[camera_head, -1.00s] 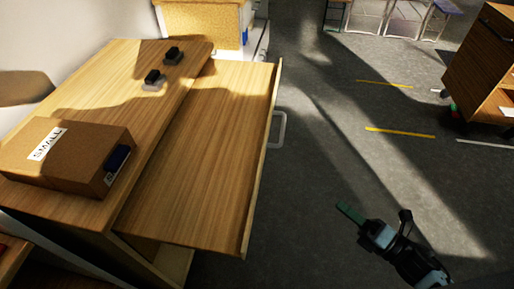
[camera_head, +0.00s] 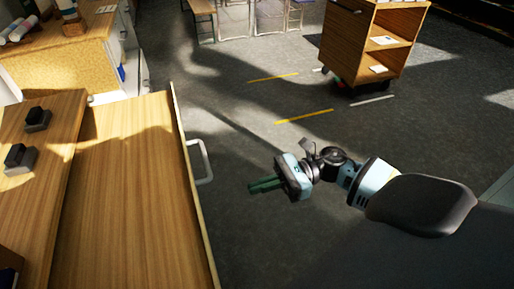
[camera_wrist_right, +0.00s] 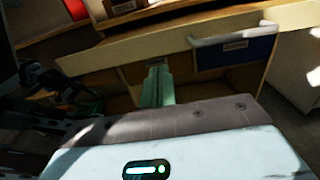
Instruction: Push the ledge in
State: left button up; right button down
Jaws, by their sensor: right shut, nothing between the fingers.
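The ledge (camera_head: 130,190) is a flat wooden board sticking out from the wooden table (camera_head: 42,150) on the left of the head view. Its raised front edge (camera_head: 189,180) carries a pale loop handle (camera_head: 203,162). In the right wrist view the front edge (camera_wrist_right: 135,48) crosses the upper part, with the handle (camera_wrist_right: 235,38) at the right. My right gripper (camera_head: 252,187) is shut and empty, its green fingers pointing left at the ledge front, with a gap of floor showing between. Its fingers (camera_wrist_right: 155,85) also show in the wrist view. My left gripper is out of view.
Two black objects (camera_head: 38,118) (camera_head: 19,157) stand on the table. A wooden cart (camera_head: 372,45) on wheels stands at the back right. A counter (camera_head: 65,65) is behind the table. The grey floor right of the ledge is open.

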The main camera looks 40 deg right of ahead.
aim_at(77, 241)
jog(key=p+x, duration=0.2)
jog(key=x, duration=0.9)
jog(key=shift+p, duration=0.3)
jog(key=shift+a, duration=0.1)
jog(key=b+x, duration=0.3)
jog(key=x, duration=1.1)
jog(key=b+x, duration=0.4)
jog(key=x, duration=1)
jog(key=shift+w+a+f, duration=0.1)
jog(key=shift+a+f, duration=0.15)
jog(key=shift+a, duration=0.4)
jog(key=shift+r, duration=0.2)
jog(key=shift+a, duration=0.1)
